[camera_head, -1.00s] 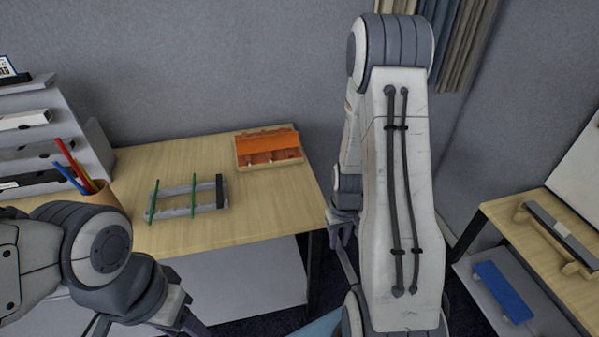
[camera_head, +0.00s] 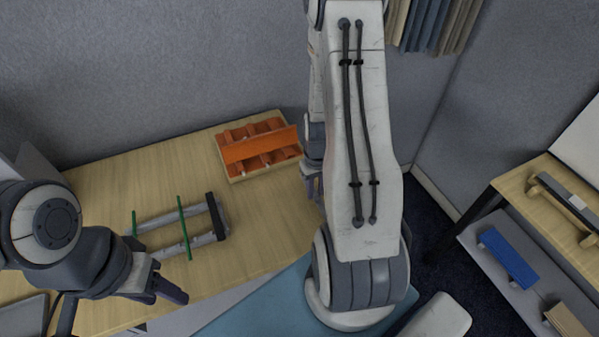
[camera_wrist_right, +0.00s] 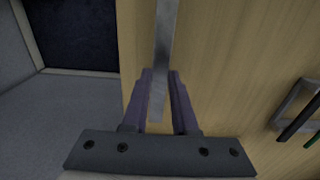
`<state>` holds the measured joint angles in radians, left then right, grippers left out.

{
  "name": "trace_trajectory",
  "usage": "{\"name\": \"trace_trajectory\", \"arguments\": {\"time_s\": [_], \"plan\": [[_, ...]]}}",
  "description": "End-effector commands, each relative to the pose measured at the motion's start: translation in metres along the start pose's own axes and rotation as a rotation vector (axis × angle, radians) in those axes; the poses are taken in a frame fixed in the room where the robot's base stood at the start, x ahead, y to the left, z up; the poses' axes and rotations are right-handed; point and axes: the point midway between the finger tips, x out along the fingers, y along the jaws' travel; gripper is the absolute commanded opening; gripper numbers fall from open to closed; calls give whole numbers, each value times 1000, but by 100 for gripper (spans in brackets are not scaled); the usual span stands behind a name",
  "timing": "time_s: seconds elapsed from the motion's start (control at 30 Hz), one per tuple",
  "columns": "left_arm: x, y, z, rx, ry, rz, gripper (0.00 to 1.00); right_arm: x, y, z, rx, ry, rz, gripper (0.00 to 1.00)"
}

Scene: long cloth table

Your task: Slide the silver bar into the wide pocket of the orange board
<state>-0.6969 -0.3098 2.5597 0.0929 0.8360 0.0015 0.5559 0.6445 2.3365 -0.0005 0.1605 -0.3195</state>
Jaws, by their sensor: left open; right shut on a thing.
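The orange board (camera_head: 236,151) stands on the wooden table's far right part in the head view. It has several pockets and a raised orange strip across it. My right gripper (camera_wrist_right: 159,98) is shut on the silver bar (camera_wrist_right: 166,40) in the right wrist view; the bar extends up and away between the fingers. In the head view the right gripper (camera_head: 314,184) is at the table's right edge, right of the board and apart from it; the bar cannot be made out there. My left gripper (camera_head: 172,290) is open and empty at the table's front left.
A grey frame (camera_head: 160,220) with green rods and a black end piece (camera_head: 217,215) lies on the wooden table (camera_head: 110,182), left of the board. A second table (camera_head: 530,205) at right carries a grey bar on wooden supports, with a blue block (camera_head: 508,257) below.

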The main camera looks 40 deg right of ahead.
Motion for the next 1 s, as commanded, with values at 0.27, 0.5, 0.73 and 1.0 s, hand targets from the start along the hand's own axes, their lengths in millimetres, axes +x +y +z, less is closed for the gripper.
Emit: {"name": "trace_trajectory", "arguments": {"time_s": [0.27, 0.5, 0.73, 1.0], "plan": [[0, 0, 0, 0, 0, 0, 50, 0, 0, 0, 0, 0, 0, 0], [-1, 0, 0, 0, 0, 0, 50, 0, 1, 3, 2, -1, 0, 0], [-4, 0, 0, 0, 0, 0, 50, 0, 0, -14, -1, 1, 0, 0], [-7, 0, 0, 0, 0, 0, 50, 0, 0, -40, -1, 1, 0, 0]]}}
